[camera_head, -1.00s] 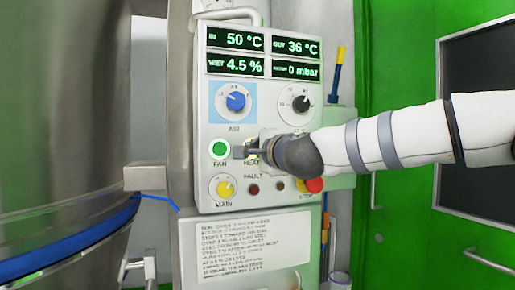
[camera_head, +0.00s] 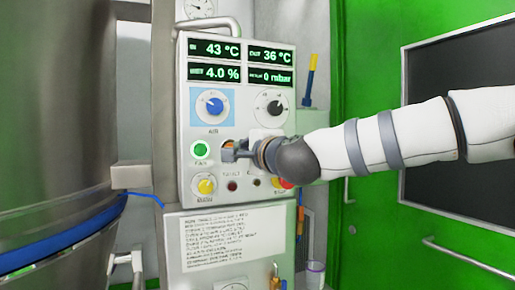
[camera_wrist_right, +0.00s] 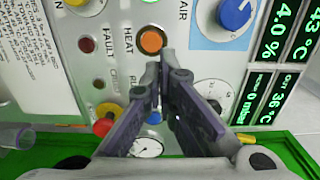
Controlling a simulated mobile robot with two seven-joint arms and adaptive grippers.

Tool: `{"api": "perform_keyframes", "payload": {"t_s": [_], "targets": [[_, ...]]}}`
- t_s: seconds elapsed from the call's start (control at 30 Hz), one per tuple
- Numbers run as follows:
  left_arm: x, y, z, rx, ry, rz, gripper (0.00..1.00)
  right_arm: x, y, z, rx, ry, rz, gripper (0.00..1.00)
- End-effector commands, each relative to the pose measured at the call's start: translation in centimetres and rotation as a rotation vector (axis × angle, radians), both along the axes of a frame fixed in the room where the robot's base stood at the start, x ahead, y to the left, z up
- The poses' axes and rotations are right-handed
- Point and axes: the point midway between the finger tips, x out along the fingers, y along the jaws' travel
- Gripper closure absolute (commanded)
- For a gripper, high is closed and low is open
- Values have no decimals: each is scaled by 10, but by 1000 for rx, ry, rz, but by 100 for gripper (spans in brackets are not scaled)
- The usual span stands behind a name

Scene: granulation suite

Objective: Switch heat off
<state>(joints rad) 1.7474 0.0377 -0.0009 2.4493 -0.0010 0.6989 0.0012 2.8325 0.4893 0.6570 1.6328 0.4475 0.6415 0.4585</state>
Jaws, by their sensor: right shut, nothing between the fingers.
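The control panel (camera_head: 183,120) stands upright in the head view. Its round orange HEAT button (camera_head: 228,146) is partly hidden by my right gripper (camera_head: 232,152). My right gripper (camera_wrist_right: 166,62) is shut and empty. Its fingertips point at the panel just beside the button; whether they touch it I cannot tell. The displays (camera_head: 214,48) read 43 °C in, 36 °C out, wet 4.0 %, 0 mbar. My left gripper is out of view.
The green FAN button (camera_head: 200,150) is left of HEAT. The blue AIR knob (camera_head: 211,105) and a black knob (camera_head: 272,107) are above. The yellow MAIN knob (camera_head: 205,185), dark FAULT lamp (camera_head: 232,186) and red stop button (camera_wrist_right: 104,126) are also close. A steel vessel (camera_head: 55,100) stands left.

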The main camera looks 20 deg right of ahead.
Motion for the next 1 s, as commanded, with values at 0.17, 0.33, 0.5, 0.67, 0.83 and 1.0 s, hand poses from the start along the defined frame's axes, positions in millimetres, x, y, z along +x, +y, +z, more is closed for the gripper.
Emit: {"api": "perform_keyframes", "payload": {"t_s": [0.17,0.33,0.5,0.67,0.83,1.0], "targets": [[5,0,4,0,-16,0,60,-35,-1,0,0,1,2,100],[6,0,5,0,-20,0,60,-50,-2,-2,0,3,1,100],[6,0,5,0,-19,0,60,-52,-2,-4,0,5,0,100],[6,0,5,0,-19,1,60,-52,-2,-4,0,5,1,100],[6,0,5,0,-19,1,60,-51,-2,-4,0,5,1,100],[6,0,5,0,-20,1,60,-50,1,-15,-19,25,5,100]]}}
